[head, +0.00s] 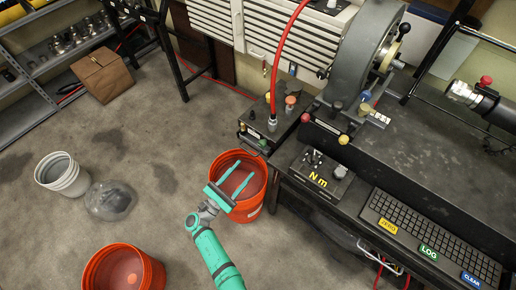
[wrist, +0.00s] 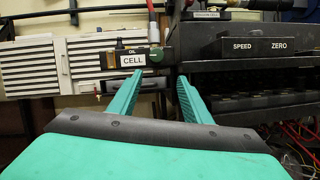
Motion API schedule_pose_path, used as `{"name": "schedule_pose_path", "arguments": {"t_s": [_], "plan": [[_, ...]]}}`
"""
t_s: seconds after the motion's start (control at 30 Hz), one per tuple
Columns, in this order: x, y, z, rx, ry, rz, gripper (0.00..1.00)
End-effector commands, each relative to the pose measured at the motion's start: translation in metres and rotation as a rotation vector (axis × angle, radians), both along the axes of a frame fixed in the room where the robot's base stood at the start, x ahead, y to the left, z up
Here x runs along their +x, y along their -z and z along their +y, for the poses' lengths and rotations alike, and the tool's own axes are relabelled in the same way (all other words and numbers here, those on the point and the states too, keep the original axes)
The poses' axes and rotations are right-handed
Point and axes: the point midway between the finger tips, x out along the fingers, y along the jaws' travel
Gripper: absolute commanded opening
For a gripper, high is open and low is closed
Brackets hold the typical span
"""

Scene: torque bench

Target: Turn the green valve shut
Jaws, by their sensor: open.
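The green valve is a small dark-green round knob (wrist: 157,56) on the front of a dark block at the bench edge, right of the CELL label in the wrist view. In the head view the green knob (head: 263,143) is small, below the base of the red hose. My gripper (head: 245,168) is open and empty, its two teal fingers pointing at the bench. It stands short of the valve, apart from it. In the wrist view the fingertips (wrist: 160,78) lie a little below the knob, one to each side. The valve's setting cannot be told.
An orange bucket (head: 258,207) stands below my gripper in the head view. The red hose (head: 279,60) rises from the block (head: 257,125). A box marked N m (head: 318,176) and a keyboard (head: 425,235) lie to the right.

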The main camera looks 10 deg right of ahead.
Motion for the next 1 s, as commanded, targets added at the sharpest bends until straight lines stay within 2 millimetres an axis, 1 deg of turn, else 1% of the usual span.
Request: {"name": "schedule_pose_path", "arguments": {"t_s": [0.03,0.1,0.23,0.37,0.7,0.83,1.0], "plan": [[0.004,-0.007,0.004,-0.023,0.008,-0.007,0.44],[0.006,-0.012,0.006,-0.042,0.014,-0.012,0.44],[0.009,-0.017,0.0,-0.048,0.018,-0.014,0.44],[0.018,-0.023,-0.015,-0.046,0.019,-0.015,0.44],[0.046,-0.045,-0.061,-0.045,0.017,-0.014,0.44],[0.053,-0.05,-0.072,-0.045,0.016,-0.014,0.44],[0.057,-0.053,-0.078,-0.045,0.015,-0.014,0.44]]}}
